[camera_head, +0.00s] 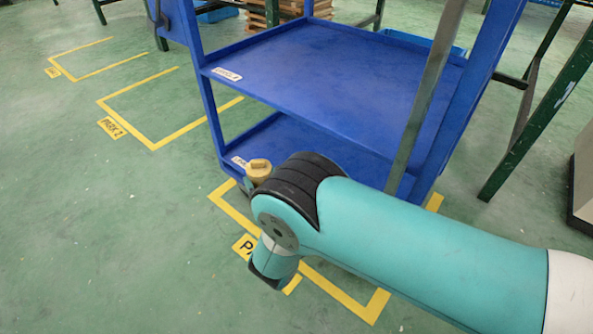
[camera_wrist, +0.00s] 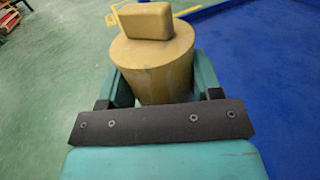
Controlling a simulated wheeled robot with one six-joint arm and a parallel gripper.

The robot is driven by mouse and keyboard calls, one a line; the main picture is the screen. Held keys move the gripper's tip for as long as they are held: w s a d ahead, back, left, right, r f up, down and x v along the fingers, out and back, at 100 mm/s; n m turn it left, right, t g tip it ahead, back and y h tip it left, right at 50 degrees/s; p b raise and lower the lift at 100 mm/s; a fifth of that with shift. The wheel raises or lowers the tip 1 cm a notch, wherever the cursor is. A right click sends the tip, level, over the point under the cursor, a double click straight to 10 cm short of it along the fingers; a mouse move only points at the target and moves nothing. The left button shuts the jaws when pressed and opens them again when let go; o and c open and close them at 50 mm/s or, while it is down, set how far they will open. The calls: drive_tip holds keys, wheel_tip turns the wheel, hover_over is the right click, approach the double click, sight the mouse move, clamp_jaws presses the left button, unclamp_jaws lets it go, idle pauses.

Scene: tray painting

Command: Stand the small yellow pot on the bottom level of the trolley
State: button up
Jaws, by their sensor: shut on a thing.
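The small yellow pot (camera_wrist: 150,62) is upright between the two fingers of my gripper (camera_wrist: 160,88) in the wrist view. The fingers are shut on its sides. In the head view the pot (camera_head: 258,168) shows just left of my arm's dark joint, at the front left edge of the trolley's bottom level. The blue trolley has a middle level (camera_head: 330,70) and a bottom level (camera_head: 330,133). My arm hides much of the bottom level, and my gripper's fingers are hidden in the head view. I cannot tell whether the pot touches the shelf.
The visible part of the bottom level is bare, and so is the level above. Trolley posts (camera_head: 212,115) rise at the corners. A grey bar (camera_head: 425,100) stands in front of the trolley on the right. Yellow parking lines (camera_head: 150,140) mark the open green floor.

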drive_tip(key=w+d+f+b, duration=0.1)
drive_tip(key=w+d, duration=0.1)
drive_tip(key=w+d+f+b, duration=0.1)
drive_tip(key=w+d+b, duration=0.1)
drive_tip(key=w, duration=0.1)
drive_tip(key=w+d+f+b, duration=0.1)
drive_tip(key=w+d+b, duration=0.1)
drive_tip(key=w, duration=0.1)
drive_tip(key=shift+w+d+f, duration=0.15)
drive_tip(key=shift+d+f, duration=0.05)
drive_tip(key=shift+f, duration=0.1)
drive_tip(key=shift+r, duration=0.1)
drive_tip(key=o, duration=0.7)
drive_tip(key=shift+f, duration=0.2)
